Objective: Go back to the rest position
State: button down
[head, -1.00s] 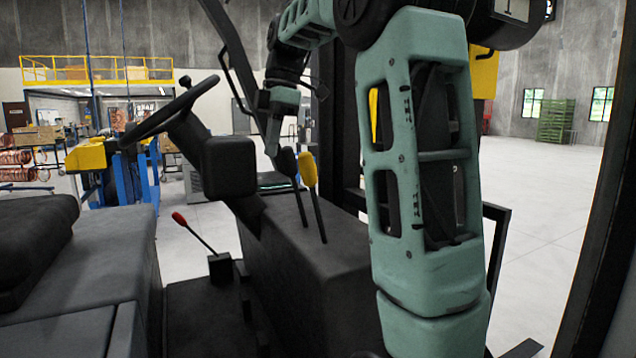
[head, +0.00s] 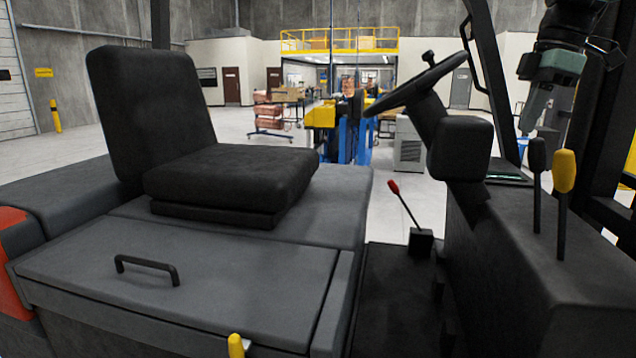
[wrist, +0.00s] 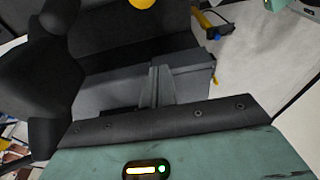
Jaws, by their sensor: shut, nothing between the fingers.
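My gripper (head: 527,127) hangs at the upper right of the head view, pointing down. Its slim fingertips are together and hold nothing. The tip appears just above and left of the black-knobbed lever (head: 537,156); I cannot tell the gap in depth. A yellow-knobbed lever (head: 564,170) stands to the right of that one, on the same dark console.
A forklift cab surrounds the arm: a black seat (head: 205,120), a steering wheel (head: 415,85), a red-knobbed lever (head: 394,187) and dark posts at the right. A blue and yellow machine (head: 345,125) stands behind. Open floor lies beyond at the left.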

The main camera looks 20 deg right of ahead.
jog(key=a+f+m+b, duration=0.1)
jog(key=a+f, duration=0.5)
jog(key=a, duration=0.3)
jog(key=s+a+f+g, duration=0.1)
jog(key=a+f, duration=0.4)
jog(key=a, duration=0.4)
jog(key=a+f+m+b, duration=0.1)
jog(key=a+f, duration=0.5)
jog(key=a, duration=0.3)
jog(key=s+a+f+m, duration=0.1)
jog(key=s+a+f, duration=0.4)
jog(key=s, duration=0.4)
jog(key=s+a+f+h+b, duration=0.1)
jog(key=s+a+f, duration=0.5)
jog(key=s+f, duration=0.2)
jog(key=shift+s+f+m, duration=0.2)
jog(key=shift+s+m, duration=0.2)
jog(key=shift+w, duration=0.1)
